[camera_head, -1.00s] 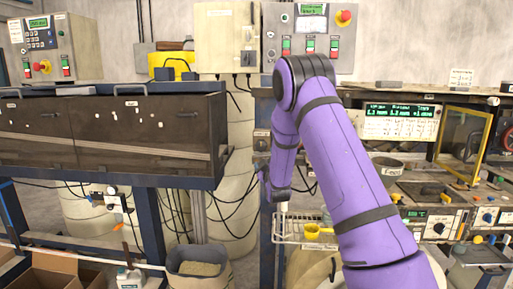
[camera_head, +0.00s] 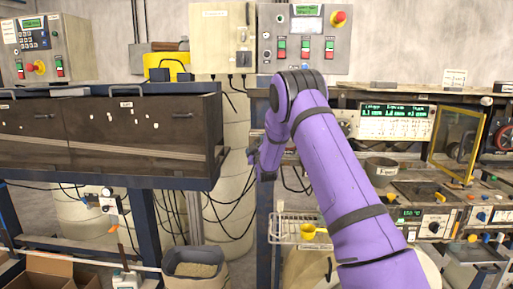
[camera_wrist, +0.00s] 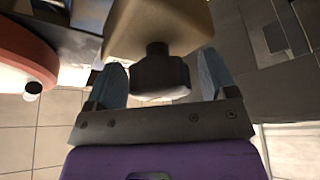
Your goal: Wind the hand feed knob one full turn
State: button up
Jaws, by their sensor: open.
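A dark, blocky knob (camera_wrist: 160,78) on a short dark stem shows in the wrist view, under a tan box-like housing (camera_wrist: 158,25). It looks like the hand feed knob, but no label on it is readable. My gripper (camera_wrist: 162,66) is open, with one blue-grey finger on each side of the knob. A gap shows at the left finger; whether the right finger touches is hard to tell. In the head view my gripper (camera_head: 254,153) is small, beside the right end of the dark brown cabinet. The knob cannot be made out there.
The brown cabinet (camera_head: 100,135) stands close to the left of my gripper. A wire basket (camera_head: 290,228) with a yellow scoop (camera_head: 309,231) is below it. Black cables hang nearby. An instrument with green readouts (camera_head: 395,121) and a yellow frame (camera_head: 457,143) are to the right.

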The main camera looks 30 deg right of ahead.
jog(key=c, duration=0.9)
jog(key=shift+m, duration=0.4)
